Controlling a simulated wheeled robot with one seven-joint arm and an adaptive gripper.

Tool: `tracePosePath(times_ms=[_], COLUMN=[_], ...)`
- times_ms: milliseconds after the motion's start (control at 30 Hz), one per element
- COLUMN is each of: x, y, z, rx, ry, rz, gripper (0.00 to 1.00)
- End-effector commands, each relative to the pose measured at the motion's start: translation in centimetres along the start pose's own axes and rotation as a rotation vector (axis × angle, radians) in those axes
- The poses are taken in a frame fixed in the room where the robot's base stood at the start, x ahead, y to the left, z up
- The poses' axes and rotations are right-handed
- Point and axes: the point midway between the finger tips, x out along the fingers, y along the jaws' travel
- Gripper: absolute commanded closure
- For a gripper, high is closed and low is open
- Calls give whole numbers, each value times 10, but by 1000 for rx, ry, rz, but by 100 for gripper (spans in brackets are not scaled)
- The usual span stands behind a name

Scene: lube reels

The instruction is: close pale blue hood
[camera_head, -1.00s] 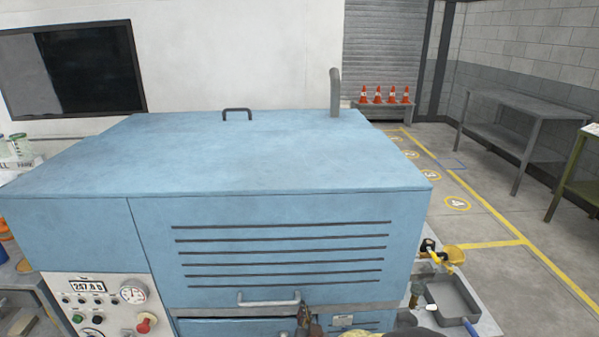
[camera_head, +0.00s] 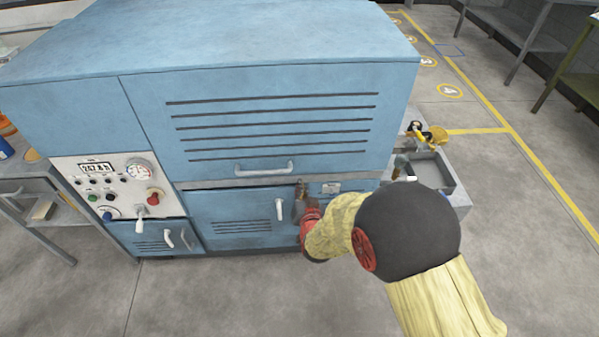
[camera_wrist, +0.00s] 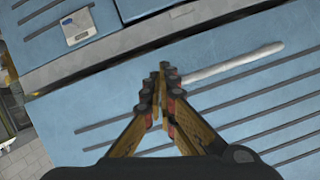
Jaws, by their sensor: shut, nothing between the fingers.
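The pale blue hood (camera_head: 275,120) is the big upper part of the machine, with dark slots across its front. Its lower front edge lies along a grey strip; I cannot tell whether a gap is left there. A pale grey bar handle (camera_head: 263,167) sits low on its front, and it also shows in the wrist view (camera_wrist: 232,64). My gripper (camera_head: 300,186) is in front of the machine, just right of and below the handle. In the wrist view its fingertips (camera_wrist: 160,75) are together and empty, close to the handle's end; contact is unclear.
A control panel (camera_head: 118,185) with a gauge and knobs is at left. Lower blue doors (camera_head: 232,218) with handles are under the hood. A grey tray (camera_head: 432,172) and yellow fitting (camera_head: 437,135) stand at right. The floor in front is clear.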

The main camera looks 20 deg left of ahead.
Motion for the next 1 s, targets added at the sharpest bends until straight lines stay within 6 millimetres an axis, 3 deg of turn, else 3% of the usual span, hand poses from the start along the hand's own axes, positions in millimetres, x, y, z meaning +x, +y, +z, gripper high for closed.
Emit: tracePosePath(times_ms=[400,600,900,1000], x=[-26,-32,-33,-33], y=[20,25,27,31], z=[57,69,73,89], rx=[-1,1,-7,-24], ry=[-3,0,-4,-64], rz=[1,0,1,17], gripper=[100,100,100,100])
